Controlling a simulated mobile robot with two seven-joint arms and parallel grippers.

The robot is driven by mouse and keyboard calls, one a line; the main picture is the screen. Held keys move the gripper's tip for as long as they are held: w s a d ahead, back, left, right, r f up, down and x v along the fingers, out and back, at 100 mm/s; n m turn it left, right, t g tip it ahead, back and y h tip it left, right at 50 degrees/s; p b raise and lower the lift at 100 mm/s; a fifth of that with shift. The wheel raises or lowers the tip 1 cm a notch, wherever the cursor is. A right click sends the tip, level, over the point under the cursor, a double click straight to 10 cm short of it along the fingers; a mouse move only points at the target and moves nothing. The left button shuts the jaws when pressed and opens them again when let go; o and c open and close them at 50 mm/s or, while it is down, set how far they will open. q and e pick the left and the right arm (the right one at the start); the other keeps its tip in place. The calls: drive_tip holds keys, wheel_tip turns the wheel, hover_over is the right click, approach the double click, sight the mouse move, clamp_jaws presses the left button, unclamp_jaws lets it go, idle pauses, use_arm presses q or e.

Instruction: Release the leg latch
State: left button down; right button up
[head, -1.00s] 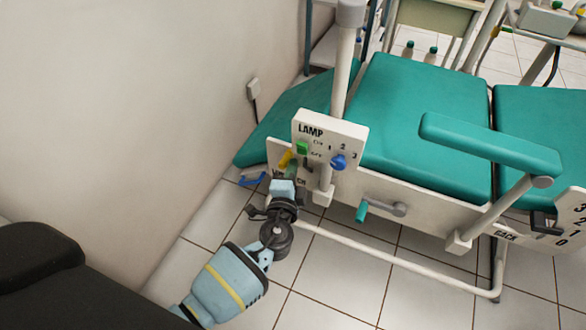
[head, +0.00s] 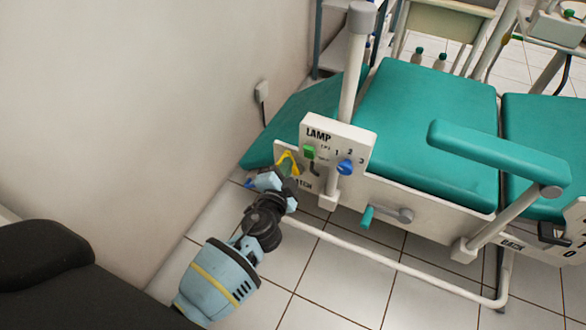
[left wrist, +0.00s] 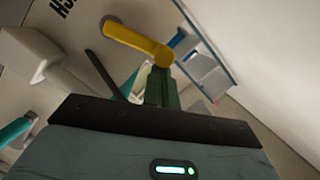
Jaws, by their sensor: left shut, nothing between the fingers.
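The latch lever (head: 289,157) is yellow and sits on the chair's white side panel, beside the partly covered "LATCH" lettering. In the left wrist view the yellow lever (left wrist: 138,42) runs from a round pivot on the panel to a bent end. My left gripper (head: 286,169) is shut and empty at this lever. Its green fingers (left wrist: 161,84) reach up to the lever's bent end and seem to touch it. The fingers partly hide that end, so exact contact is hard to tell. My right gripper is not in view.
The lamp panel (head: 336,146) with a green switch and blue knob stands close above the lever, beside a white post (head: 352,70). A teal-handled crank (head: 385,214) is to the right. A wall (head: 130,90) bounds the left. A blue pedal (head: 248,183) shows partly behind the gripper.

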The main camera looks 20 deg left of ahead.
use_arm(q)
drive_tip(key=a+n, duration=0.1)
drive_tip(key=a+f+n+h+p, duration=0.1)
drive_tip(key=a+n, duration=0.1)
drive_tip(key=a+f+n+p, duration=0.1)
drive_tip(key=a+n, duration=0.1)
drive_tip(key=shift+w+a+g+h, duration=0.1)
drive_tip(key=shift+g+h, duration=0.3)
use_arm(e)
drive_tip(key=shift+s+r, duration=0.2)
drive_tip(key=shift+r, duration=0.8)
use_arm(q)
drive_tip(key=shift+f, duration=0.1)
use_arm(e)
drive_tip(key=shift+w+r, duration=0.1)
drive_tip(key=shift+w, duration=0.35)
